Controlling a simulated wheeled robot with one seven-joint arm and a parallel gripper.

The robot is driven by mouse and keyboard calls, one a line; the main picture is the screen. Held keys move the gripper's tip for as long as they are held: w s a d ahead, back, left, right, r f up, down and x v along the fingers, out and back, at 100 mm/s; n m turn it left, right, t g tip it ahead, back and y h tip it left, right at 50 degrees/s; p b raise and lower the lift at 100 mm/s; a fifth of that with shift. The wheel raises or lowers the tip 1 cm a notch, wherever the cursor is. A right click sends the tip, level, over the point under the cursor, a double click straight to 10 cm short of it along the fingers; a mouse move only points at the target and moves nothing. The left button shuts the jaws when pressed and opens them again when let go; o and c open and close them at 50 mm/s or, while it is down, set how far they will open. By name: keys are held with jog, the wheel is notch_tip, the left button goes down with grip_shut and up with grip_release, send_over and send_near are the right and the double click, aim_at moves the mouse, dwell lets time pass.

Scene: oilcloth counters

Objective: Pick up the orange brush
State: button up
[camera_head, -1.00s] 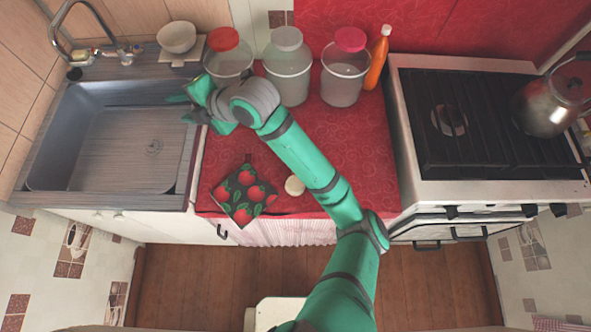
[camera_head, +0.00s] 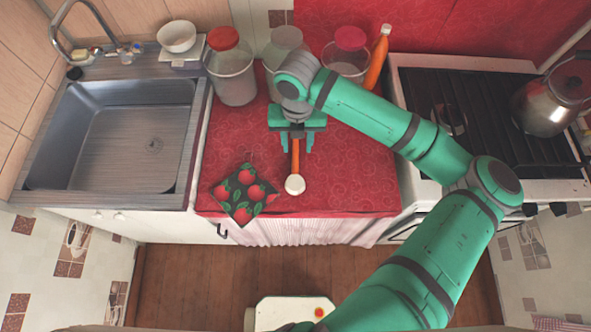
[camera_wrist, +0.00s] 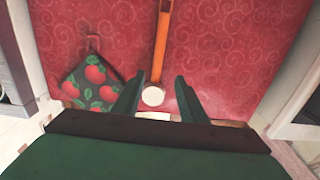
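The orange brush (camera_head: 296,160) lies on the red oilcloth counter (camera_head: 347,178), with its round white head (camera_head: 295,185) towards the counter's front edge. Its far end is hidden under my gripper (camera_head: 297,150) in the head view. In the wrist view the orange handle (camera_wrist: 161,42) runs away from the white head (camera_wrist: 153,96). My gripper's green fingers (camera_wrist: 158,92) are apart there, one on each side of the head in the picture. The gripper looks empty and above the brush; its exact height is unclear.
An apple-patterned potholder (camera_head: 243,193) lies left of the brush. Jars (camera_head: 233,75) and an orange bottle (camera_head: 378,60) stand at the back. The sink (camera_head: 120,135) is left, and the stove (camera_head: 470,120) with a kettle (camera_head: 552,103) is right.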

send_over(295, 160)
jog(key=f, duration=0.4)
jog(key=shift+s+d+f, duration=0.1)
jog(key=shift+s+d, duration=0.1)
jog(key=shift+d, duration=0.05)
jog(key=shift+w+a+f, duration=0.1)
jog(key=shift+a+f, duration=0.05)
jog(key=shift+f, duration=1.2)
jog(key=shift+w+a+f, duration=0.1)
jog(key=shift+a+f, duration=0.05)
jog(key=shift+f, duration=1.2)
jog(key=shift+d, duration=0.1)
grip_shut()
